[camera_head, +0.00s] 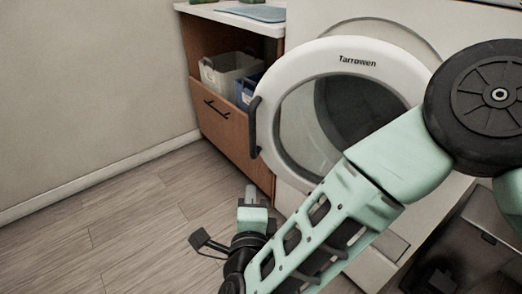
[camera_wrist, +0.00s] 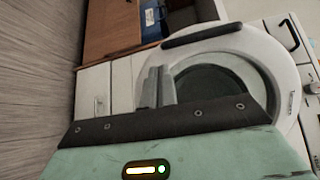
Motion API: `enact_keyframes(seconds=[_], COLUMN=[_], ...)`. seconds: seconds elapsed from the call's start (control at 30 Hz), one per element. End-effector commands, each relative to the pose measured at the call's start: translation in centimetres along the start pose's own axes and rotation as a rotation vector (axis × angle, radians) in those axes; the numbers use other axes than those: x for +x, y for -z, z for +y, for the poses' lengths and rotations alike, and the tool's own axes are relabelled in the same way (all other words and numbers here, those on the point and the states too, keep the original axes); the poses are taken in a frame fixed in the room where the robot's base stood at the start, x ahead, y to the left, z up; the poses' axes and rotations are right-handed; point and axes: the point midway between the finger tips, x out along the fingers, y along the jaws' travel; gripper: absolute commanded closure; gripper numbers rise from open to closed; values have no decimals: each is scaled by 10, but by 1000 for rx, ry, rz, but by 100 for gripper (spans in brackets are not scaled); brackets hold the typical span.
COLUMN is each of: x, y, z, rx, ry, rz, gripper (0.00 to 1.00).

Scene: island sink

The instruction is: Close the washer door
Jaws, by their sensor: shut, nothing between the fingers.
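The washer door (camera_head: 303,62) is a white ring with dark round glass and the name "Tarrowen" on top. It stands partly open, out from the white washer (camera_head: 313,18), whose rim shows behind it. A dark handle (camera_head: 254,128) is on the door's left edge. My gripper (camera_head: 251,194) is below and slightly left of the handle in the head view, fingers together and empty. In the wrist view the door (camera_wrist: 283,75) and handle (camera_wrist: 203,36) lie beyond my closed fingers (camera_wrist: 158,87), which overlap the ring's edge in the picture. I cannot tell whether they touch it.
A wooden cabinet (camera_head: 224,120) stands left of the washer, with a white basket (camera_head: 225,72) and a blue one (camera_head: 246,92) on its open shelf. The wood floor (camera_head: 110,220) at the left is clear. My arm hides part of the door's lower right.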

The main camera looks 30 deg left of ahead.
Motion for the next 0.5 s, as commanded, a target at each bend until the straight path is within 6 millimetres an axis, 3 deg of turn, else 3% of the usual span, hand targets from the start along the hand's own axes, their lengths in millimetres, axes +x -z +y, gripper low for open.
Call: enact_keyframes(seconds=[0.1,0.3,0.5], x=[-10,-30,-45], y=[13,28,38], z=[0,-22,-45], rx=[363,979,1365], ry=[-16,-48,-78], rz=[-59,-165,-241], gripper=[100,100,100])
